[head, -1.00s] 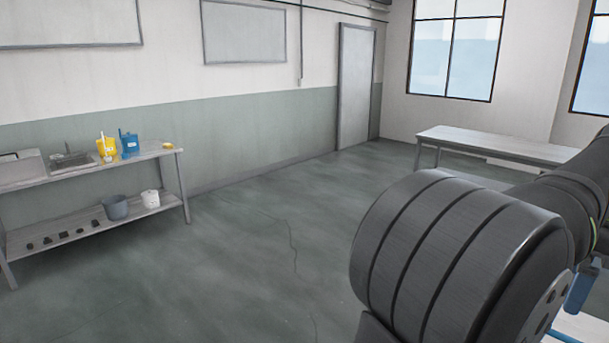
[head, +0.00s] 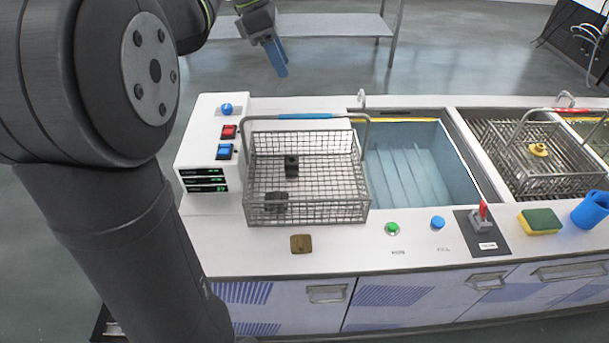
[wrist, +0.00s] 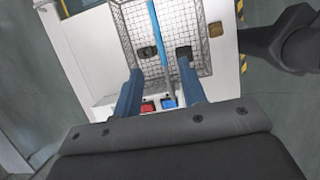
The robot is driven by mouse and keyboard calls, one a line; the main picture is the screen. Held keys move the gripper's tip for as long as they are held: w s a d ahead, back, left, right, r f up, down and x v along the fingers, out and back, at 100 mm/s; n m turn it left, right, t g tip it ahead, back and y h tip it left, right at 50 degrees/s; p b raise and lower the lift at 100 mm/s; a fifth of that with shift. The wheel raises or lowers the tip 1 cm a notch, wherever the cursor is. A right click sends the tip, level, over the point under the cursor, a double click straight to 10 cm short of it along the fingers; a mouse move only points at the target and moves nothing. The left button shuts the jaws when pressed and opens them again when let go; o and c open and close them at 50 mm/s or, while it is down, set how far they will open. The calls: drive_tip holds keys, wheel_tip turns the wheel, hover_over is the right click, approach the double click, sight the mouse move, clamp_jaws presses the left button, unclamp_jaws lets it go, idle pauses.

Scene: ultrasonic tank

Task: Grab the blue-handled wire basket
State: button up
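The wire basket (head: 345,205) stands on the white counter, left of the water-filled tank. Its raised handle has a blue grip (head: 308,116). Two dark parts (head: 291,166) lie inside it. In the wrist view the basket (wrist: 197,30) is at the top, with the blue grip (wrist: 158,35) running lengthwise between the lines of my fingers. My gripper (head: 280,72) hangs beyond the basket's far left side in the head view, apart from the handle. In the wrist view my gripper's (wrist: 160,86) two blue fingers are spread with nothing between them.
The blue-water tank (head: 405,170) is right of the basket. A second basket with a red grip (head: 545,175) stands farther right, holding a yellow part (head: 538,150). A switch box (head: 205,150) is close on the left. A brown block (head: 301,243) lies in front.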

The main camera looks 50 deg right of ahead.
sight(308, 118)
drive_tip(key=x, duration=1.1)
drive_tip(key=shift+d+f, duration=0.2)
drive_tip(key=shift+d, duration=0.05)
drive_tip(key=x, duration=0.5)
drive_tip(key=shift+w+f, duration=0.1)
drive_tip(key=shift+f, duration=0.25)
clamp_jaws()
drive_tip(key=shift+r, duration=0.15)
idle(0.4)
